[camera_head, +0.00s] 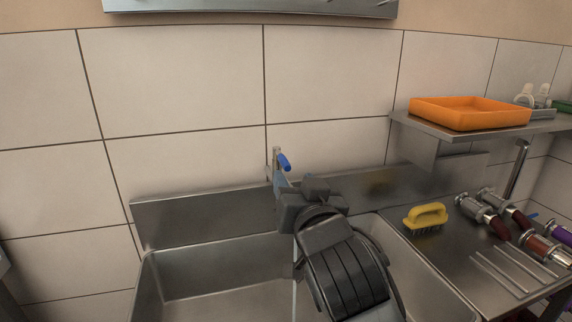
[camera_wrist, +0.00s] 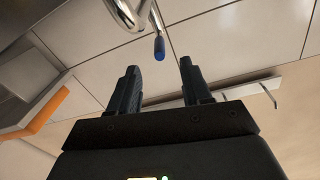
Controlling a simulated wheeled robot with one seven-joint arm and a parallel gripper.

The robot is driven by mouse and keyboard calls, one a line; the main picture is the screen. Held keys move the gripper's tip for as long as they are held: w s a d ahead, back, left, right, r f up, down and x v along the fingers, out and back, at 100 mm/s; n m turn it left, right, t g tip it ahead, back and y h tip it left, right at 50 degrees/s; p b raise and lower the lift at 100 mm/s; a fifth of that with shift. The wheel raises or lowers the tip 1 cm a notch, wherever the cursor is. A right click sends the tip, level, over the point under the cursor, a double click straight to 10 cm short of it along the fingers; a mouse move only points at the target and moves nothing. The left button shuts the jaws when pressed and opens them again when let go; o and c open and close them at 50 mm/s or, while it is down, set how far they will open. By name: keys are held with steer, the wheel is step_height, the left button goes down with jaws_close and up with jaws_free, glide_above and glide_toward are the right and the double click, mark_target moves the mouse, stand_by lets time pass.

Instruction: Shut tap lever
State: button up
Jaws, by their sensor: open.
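The tap lever (camera_head: 284,162) has a blue grip and stands up and tilted at the tap (camera_head: 276,158), above the back of the sink. In the wrist view, the blue lever tip (camera_wrist: 159,48) shows ahead of my fingers, roughly in line with the gap between them. The chrome tap pipe (camera_wrist: 128,14) curves at the top of that view. My gripper (camera_wrist: 158,75) is open and empty, its two dark fingers apart. In the head view, my gripper (camera_head: 290,198) is just below the lever, and my arm hides much of the tap and its spout.
The steel sink (camera_head: 215,238) spreads below my arm. To the right, a yellow brush (camera_head: 425,218) and several metal pump parts (camera_head: 490,215) lie on the counter. An orange tray (camera_head: 468,108) sits on a wall shelf (camera_head: 480,136). The tiled wall is close behind the tap.

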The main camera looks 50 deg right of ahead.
mark_target(288, 167)
steer(key=p+x, duration=0.1)
steer(key=x, duration=0.5)
steer(key=shift+w+d+r+p, duration=0.15)
steer(key=shift+w+d+p, duration=0.05)
steer(key=shift+p, duration=0.15)
steer(key=shift+w+d, duration=0.35)
steer(key=shift+w, duration=0.15)
steer(key=shift+c, duration=0.5)
jaws_close()
